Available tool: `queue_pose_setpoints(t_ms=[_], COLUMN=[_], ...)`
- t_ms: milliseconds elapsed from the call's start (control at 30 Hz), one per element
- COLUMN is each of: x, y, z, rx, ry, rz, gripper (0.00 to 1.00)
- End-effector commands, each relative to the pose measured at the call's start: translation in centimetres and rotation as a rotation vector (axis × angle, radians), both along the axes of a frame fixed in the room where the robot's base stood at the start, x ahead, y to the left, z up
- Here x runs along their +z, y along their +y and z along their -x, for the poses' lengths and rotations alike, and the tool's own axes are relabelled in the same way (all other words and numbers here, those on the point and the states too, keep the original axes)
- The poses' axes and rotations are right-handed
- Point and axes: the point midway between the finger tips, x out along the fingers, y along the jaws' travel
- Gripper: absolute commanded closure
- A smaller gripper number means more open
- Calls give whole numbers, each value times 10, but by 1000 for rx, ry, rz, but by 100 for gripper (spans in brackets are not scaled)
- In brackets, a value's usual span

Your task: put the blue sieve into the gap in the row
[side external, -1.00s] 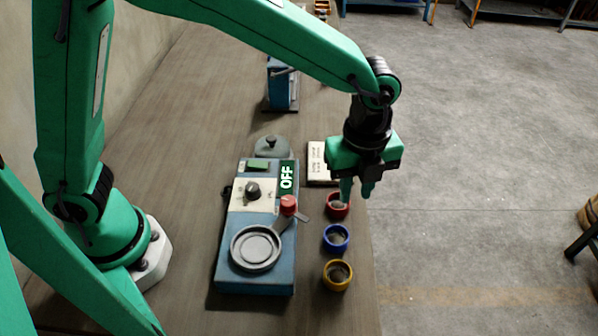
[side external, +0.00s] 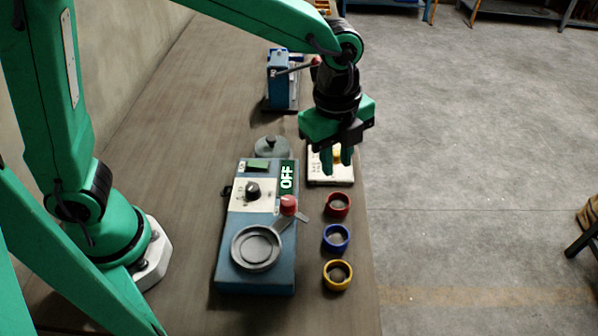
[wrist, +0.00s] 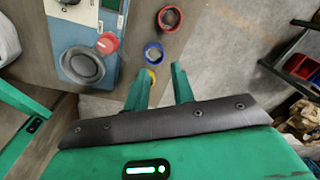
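The blue sieve (side external: 336,247) is a small ring with a dark mesh, lying on the bench between the red sieve (side external: 348,206) and the yellow sieve (side external: 327,284). The three form a line along the bench's right edge. In the wrist view the blue sieve (wrist: 154,46) is in front of my fingers, with the red sieve (wrist: 177,20) beyond and the yellow sieve (wrist: 152,75) partly hidden by a finger. My gripper (wrist: 161,68) is open and empty. In the side view my gripper (side external: 329,168) hangs over the white card, beyond the red sieve.
A blue machine (side external: 226,262) with a round dish, red knob and OFF display stands left of the sieves. A blue lever device (side external: 279,92) stands farther back.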

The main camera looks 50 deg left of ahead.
Motion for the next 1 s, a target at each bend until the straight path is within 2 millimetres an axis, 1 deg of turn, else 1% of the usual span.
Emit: queue_pose_setpoints(t_ms=[33, 200, 367, 500, 800, 1000], x=[10, 35, 54, 66, 78, 78], y=[13, 55, 93, 123, 177, 201], z=[1, 12, 28, 44, 88, 115], rx=[73, 347, 604, 828, 1298, 1571], ry=[-17, -64, -105, -141, -213, -253], rz=[14, 65, 118, 173, 307, 402], gripper=[75, 75, 75, 75, 75, 75])
